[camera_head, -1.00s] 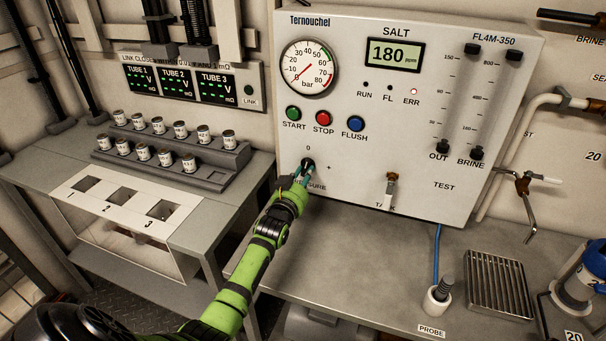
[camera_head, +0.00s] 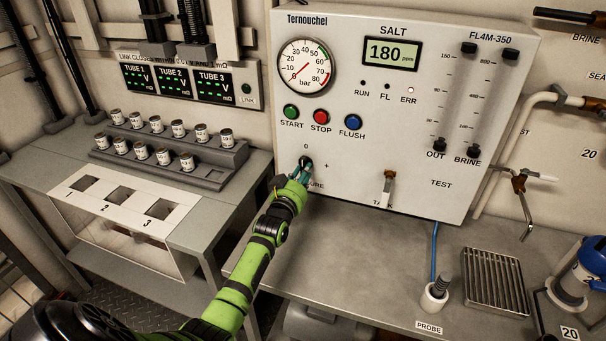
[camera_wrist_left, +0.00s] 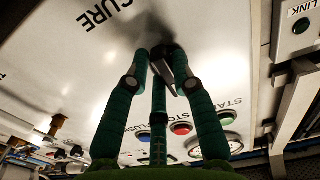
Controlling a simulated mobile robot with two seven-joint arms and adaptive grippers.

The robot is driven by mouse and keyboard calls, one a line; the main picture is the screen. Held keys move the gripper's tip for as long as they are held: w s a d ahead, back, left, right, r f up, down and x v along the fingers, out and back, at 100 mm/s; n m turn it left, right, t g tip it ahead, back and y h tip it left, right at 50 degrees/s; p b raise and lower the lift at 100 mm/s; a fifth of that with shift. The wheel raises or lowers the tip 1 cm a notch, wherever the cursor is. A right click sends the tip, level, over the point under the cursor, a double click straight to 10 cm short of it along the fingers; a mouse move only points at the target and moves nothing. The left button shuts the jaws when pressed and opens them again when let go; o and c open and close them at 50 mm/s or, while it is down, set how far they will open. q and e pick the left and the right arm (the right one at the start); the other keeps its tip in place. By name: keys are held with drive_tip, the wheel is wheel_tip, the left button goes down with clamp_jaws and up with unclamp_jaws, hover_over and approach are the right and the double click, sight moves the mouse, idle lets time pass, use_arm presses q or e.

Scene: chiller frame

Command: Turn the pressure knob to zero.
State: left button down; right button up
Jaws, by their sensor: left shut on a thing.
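The dark pressure knob (camera_head: 306,161) is low on the left of the white panel, under a printed 0 and left of a plus sign. My left gripper (camera_head: 300,174) is at the knob, its fingers closed around it, and hides part of the PRESSURE label. The knob's exact angle cannot be read. The round bar gauge (camera_head: 305,66) has a red needle. My right gripper is not in view.
Green START (camera_head: 291,112), red STOP (camera_head: 321,117) and blue FLUSH (camera_head: 353,122) buttons sit above the knob. A tank valve handle (camera_head: 388,184) sticks out to the right. A probe holder (camera_head: 434,297) and drain grate (camera_head: 495,280) are on the counter.

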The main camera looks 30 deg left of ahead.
use_arm(q)
drive_tip(key=c, duration=1)
unclamp_jaws()
drive_tip(key=shift+c, duration=0.2)
drive_tip(key=v, duration=1.2)
